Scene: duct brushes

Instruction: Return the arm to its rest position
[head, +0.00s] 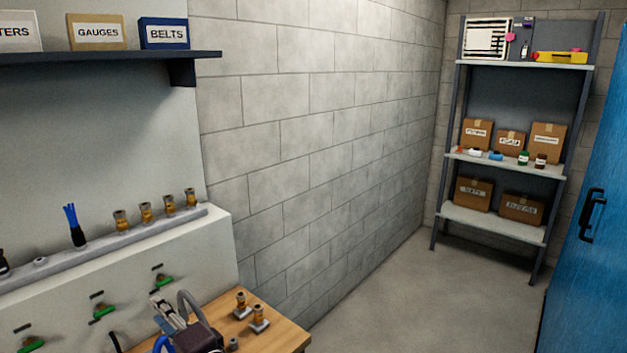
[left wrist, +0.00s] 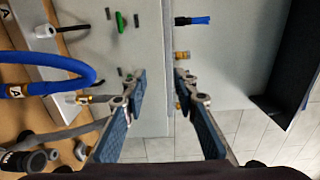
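My left gripper (head: 168,312) is low in the head view, in front of the white panel and at the left of the wooden table. In the left wrist view its two blue-padded fingers (left wrist: 158,80) are spread apart with nothing between them. A brush with blue bristles and a black base (head: 75,228) stands on the grey ledge; the left wrist view also shows it (left wrist: 194,20), beyond the fingers. My right gripper is in neither view.
The wooden table (head: 285,332) holds brass fittings (head: 242,302). A blue hose (left wrist: 75,67) loops close beside the left gripper. More fittings stand along the ledge (head: 105,248). A shelf (head: 150,57) overhangs it. Open floor (head: 430,300) lies right, before a shelving rack (head: 500,215) and blue door (head: 592,170).

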